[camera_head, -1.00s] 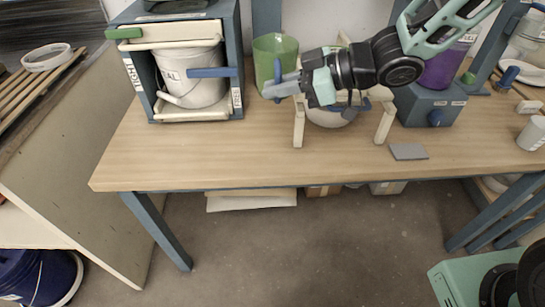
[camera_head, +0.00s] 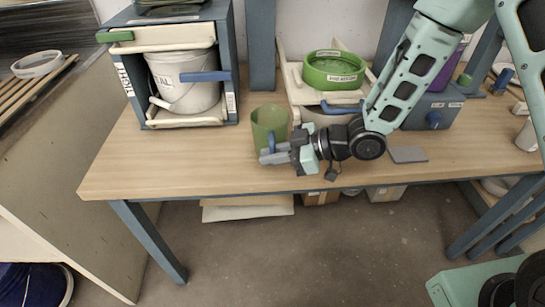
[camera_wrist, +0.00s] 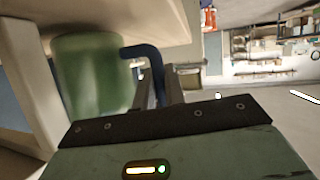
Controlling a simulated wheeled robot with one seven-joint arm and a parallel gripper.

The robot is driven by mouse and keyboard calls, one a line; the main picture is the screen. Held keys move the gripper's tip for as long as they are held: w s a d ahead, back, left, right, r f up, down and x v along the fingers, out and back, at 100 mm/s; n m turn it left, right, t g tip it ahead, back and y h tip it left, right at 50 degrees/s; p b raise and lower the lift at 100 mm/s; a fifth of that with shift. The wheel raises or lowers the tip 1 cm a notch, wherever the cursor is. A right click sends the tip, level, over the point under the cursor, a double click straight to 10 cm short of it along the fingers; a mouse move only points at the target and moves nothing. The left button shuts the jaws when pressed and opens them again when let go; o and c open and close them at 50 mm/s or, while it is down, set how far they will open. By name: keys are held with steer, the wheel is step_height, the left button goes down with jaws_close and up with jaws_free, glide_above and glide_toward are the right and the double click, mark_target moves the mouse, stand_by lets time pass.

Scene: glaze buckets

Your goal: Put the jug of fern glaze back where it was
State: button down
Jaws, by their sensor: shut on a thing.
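The jug (camera_head: 268,122) is green and translucent, and it looks upright over the front part of the wooden table. I cannot tell if its base touches the tabletop. My gripper (camera_head: 275,154) is at its lower front and is shut on its handle. In the wrist view the green jug (camera_wrist: 88,75) fills the left side, and its dark blue handle (camera_wrist: 155,70) runs between my fingers. Whatever is inside the jug cannot be made out.
A cream stand (camera_head: 297,88) behind the jug carries a labelled green ring (camera_head: 335,72) above a partly hidden pale vessel with a blue lever. A blue frame (camera_head: 232,70) with a white bucket (camera_head: 183,85) stands left. A grey tile (camera_head: 407,154) lies right. The table (camera_head: 190,165) is clear at front left.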

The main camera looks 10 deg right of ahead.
steer(key=shift+f, duration=0.3)
steer(key=shift+f, duration=0.15)
steer(key=c, duration=1.5)
jaws_free()
